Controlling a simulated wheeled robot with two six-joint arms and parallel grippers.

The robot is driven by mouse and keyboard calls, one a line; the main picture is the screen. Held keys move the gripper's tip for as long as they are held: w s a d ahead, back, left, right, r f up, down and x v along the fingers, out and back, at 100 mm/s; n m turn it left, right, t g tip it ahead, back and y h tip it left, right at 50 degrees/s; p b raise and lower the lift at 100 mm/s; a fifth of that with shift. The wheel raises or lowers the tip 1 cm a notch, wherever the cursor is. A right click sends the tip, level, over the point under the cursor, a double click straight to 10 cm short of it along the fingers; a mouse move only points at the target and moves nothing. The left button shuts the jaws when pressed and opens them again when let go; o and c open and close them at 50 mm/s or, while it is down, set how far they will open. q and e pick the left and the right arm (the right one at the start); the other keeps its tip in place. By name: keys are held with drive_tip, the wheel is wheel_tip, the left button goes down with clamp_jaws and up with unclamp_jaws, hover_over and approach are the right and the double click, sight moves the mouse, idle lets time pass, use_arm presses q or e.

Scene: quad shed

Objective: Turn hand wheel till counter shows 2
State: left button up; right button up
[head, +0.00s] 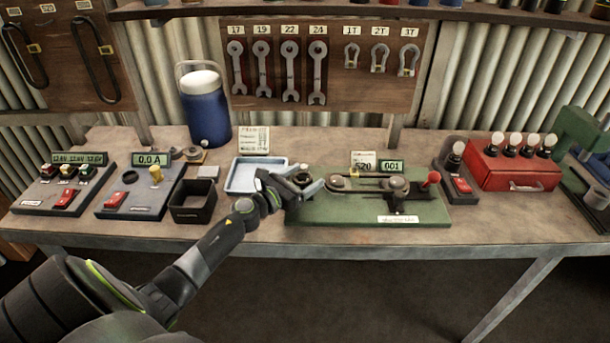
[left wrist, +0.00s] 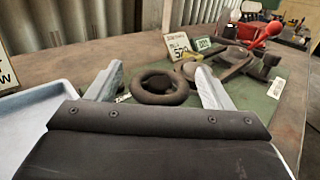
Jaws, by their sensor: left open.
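The dark round hand wheel (head: 301,178) is at the left end of the green base plate (head: 350,213). In the left wrist view the hand wheel (left wrist: 146,88) shows as a ring with a dark hub. My left gripper (head: 293,186) is open at the wheel, partly covering it in the head view. In the left wrist view its pale fingers stand to either side of the wheel, seemingly apart from it; contact cannot be told. The counter (head: 391,166), at the back of the plate, reads 001. My right gripper is not in view.
A card reading 520 (head: 362,168) stands beside the counter. A lever with a red knob (head: 432,177) is at the plate's right. A pale blue tray (head: 242,187) and a black open box (head: 193,215) lie left of the plate. A red box with bulbs (head: 513,172) stands right.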

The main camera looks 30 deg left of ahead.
use_arm(q)
drive_tip(key=c, duration=1)
drive_tip(key=shift+r+n+y+p, duration=0.15)
drive_tip(key=shift+n+y+p, duration=0.45)
drive_tip(key=shift+y+p, duration=0.35)
drive_tip(key=n+y+p, duration=0.2)
drive_tip(key=y, duration=0.1)
drive_tip(key=shift+y, duration=0.25)
drive_tip(key=n+y, duration=0.2)
drive_tip(key=y, duration=0.2)
drive_tip(key=shift+w+n+p, duration=0.1)
drive_tip(key=shift+n+p, duration=0.25)
drive_tip(key=shift+n, duration=0.05)
drive_tip(key=shift+n+g+y, duration=0.6)
drive_tip(key=shift+n+y, duration=0.1)
drive_tip(key=shift+y, duration=0.3)
drive_tip(key=shift+a+n+g+y+b, duration=0.15)
drive_tip(key=shift+n+g+y+b, duration=0.2)
drive_tip(key=shift+n+g+y, duration=0.9)
drive_tip(key=shift+y, duration=0.45)
